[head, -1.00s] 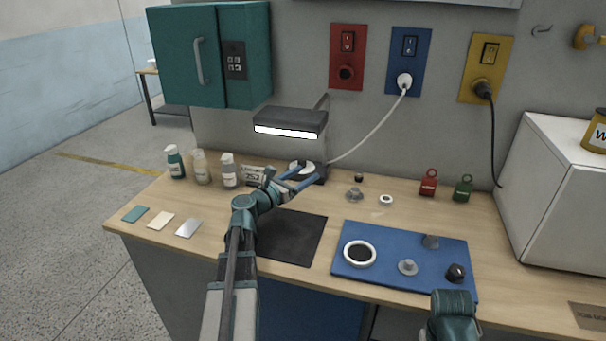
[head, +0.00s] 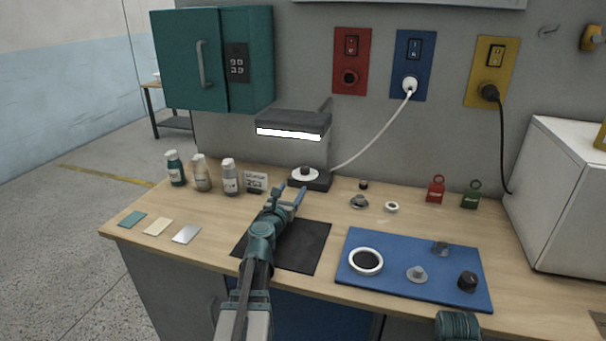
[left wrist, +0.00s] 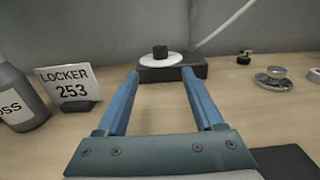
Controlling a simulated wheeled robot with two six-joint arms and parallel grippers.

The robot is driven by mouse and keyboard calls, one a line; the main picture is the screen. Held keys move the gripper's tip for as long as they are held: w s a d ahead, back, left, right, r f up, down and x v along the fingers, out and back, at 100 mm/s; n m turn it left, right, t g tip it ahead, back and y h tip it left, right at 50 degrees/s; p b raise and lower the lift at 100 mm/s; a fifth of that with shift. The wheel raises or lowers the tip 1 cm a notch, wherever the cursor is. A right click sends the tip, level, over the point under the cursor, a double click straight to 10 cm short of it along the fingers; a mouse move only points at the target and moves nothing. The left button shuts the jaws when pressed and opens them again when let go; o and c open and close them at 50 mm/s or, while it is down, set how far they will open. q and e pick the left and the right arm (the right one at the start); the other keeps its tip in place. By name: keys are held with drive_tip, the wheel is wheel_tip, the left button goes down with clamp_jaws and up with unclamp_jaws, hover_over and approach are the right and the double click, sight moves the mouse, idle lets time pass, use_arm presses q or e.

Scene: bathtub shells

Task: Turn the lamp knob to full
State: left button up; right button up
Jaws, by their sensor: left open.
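The lamp (head: 292,122) stands at the back of the bench with its light bar glowing white. Its dark base (head: 318,184) carries a white dial with a black knob (head: 305,171). In the left wrist view the knob (left wrist: 160,52) sits on the white dial, straight ahead beyond the fingertips. My left gripper (head: 290,190) is open and empty, in front of the lamp base and apart from the knob; its blue fingers (left wrist: 162,85) frame the space before the dial. My right gripper is not in view; only a teal part of that arm shows at the bottom edge.
A LOCKER 253 sign (left wrist: 69,84) and several bottles (head: 201,173) stand left of the lamp base. A black mat (head: 310,247) lies under my left arm. A blue mat (head: 400,285) with small parts lies right. A white cord (head: 372,135) runs from the base to a blue outlet.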

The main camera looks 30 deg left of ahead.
sight(303, 171)
use_arm(q)
drive_tip(key=x, duration=1.2)
drive_tip(key=shift+w, duration=0.15)
drive_tip(key=shift+c, duration=0.3)
clamp_jaws()
